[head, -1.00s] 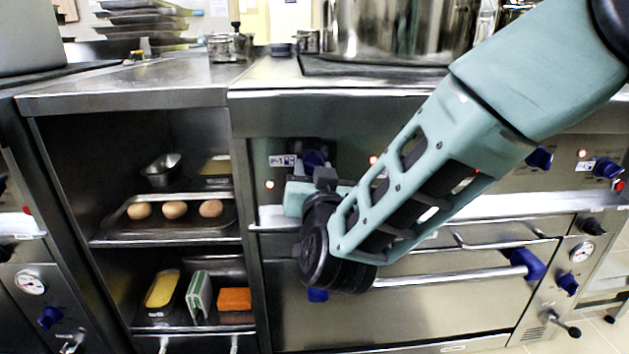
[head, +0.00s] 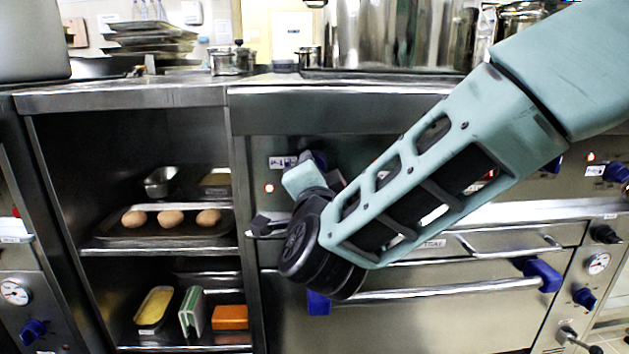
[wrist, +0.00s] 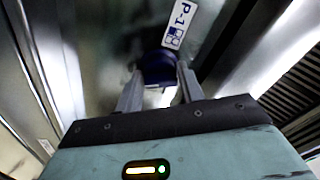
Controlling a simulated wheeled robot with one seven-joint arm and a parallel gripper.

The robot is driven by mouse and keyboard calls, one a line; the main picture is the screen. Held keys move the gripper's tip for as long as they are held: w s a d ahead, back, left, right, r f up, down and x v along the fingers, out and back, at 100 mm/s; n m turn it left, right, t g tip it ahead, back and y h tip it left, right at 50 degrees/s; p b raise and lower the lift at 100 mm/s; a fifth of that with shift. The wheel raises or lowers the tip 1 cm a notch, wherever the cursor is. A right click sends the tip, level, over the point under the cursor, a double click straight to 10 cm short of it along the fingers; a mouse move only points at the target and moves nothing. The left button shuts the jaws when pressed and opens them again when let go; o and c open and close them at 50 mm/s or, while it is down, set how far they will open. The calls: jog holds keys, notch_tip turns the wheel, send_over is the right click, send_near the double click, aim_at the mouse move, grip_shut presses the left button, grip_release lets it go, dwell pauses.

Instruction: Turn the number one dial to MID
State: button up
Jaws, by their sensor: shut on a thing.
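The number one dial is a blue knob (wrist: 158,66) beside the white P-1 label (wrist: 179,24) in the wrist view. My gripper (wrist: 160,72) has its two grey fingers shut on the dial, one on each side. The wrist view shows the label tilted relative to my gripper. In the head view a small part of the blue dial (head: 319,159) shows at the right of the P-1 label (head: 283,162), and my wrist and forearm hide the rest. The dial's position marks cannot be read.
An indicator lamp (head: 269,188) glows left of the dial. The oven handle (head: 450,290) runs below my arm. An open shelf on the left holds a tray of eggs (head: 172,219) and food containers. A large stockpot (head: 400,35) stands on the stove above.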

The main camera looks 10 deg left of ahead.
jog(key=shift+d+f+m, duration=0.1)
jog(key=shift+d+m, duration=0.05)
jog(key=shift+m, duration=0.45)
jog(key=o, duration=0.9)
jog(key=shift+o, duration=0.3)
jog(key=p+v, duration=0.3)
jog(key=v, duration=1.4)
jog(key=shift+s+p, duration=0.2)
jog(key=shift+p, duration=0.15)
